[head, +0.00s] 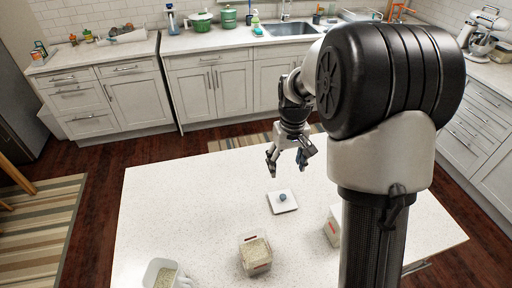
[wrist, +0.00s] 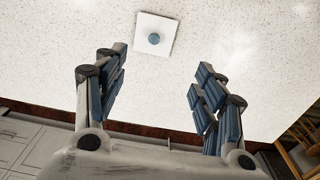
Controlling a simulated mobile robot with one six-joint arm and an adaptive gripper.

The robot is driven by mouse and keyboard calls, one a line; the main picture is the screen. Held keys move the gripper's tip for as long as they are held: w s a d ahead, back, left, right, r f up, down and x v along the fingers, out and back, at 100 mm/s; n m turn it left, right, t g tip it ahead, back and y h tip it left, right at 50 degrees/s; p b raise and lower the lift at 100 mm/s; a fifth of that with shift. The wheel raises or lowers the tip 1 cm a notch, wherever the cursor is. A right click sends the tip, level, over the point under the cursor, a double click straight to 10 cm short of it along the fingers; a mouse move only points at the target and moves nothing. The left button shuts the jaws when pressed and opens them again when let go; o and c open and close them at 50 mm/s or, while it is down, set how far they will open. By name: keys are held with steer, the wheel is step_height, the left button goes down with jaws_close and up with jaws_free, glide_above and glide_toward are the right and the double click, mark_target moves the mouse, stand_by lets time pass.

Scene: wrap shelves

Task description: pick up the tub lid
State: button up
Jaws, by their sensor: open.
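The tub lid (head: 282,202) is a flat white square with a round blue-grey knob in its middle. It lies flat on the white speckled island top (head: 190,205). In the wrist view the lid (wrist: 144,38) lies beyond my fingertips, a little left of the middle between them. My gripper (head: 288,166) is open and empty, pointing down above the island's far side, in the head view just above the lid in the picture. In the wrist view my gripper (wrist: 155,70) shows both fingers wide apart with nothing between them.
A tub with grainy contents (head: 241,258) stands nearer on the island. Another similar tub (head: 331,231) is partly hidden by my arm. A white container (head: 149,272) with a scoop-like part stands front left. The island's left part is clear. Counters with cabinets line the back.

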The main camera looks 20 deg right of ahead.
mark_target(283, 196)
steer(key=o, duration=0.4)
steer(key=f, duration=0.1)
steer(key=w+f, duration=0.1)
steer(key=f, duration=0.1)
steer(key=shift+w+d+f, duration=0.2)
steer(key=shift+w+f, duration=0.05)
steer(key=shift+w, duration=0.15)
steer(key=o, duration=0.3)
step_height(283, 196, down, 11)
steer(key=shift+r+b, duration=0.1)
steer(key=shift+b, duration=0.8)
steer(key=shift+d+f+b, duration=0.2)
steer(key=shift+f+b, duration=0.1)
steer(key=shift+f, duration=1.25)
steer(key=shift+d+f+b, duration=0.2)
steer(key=shift+f+b, duration=0.1)
steer(key=shift+f, duration=1.2)
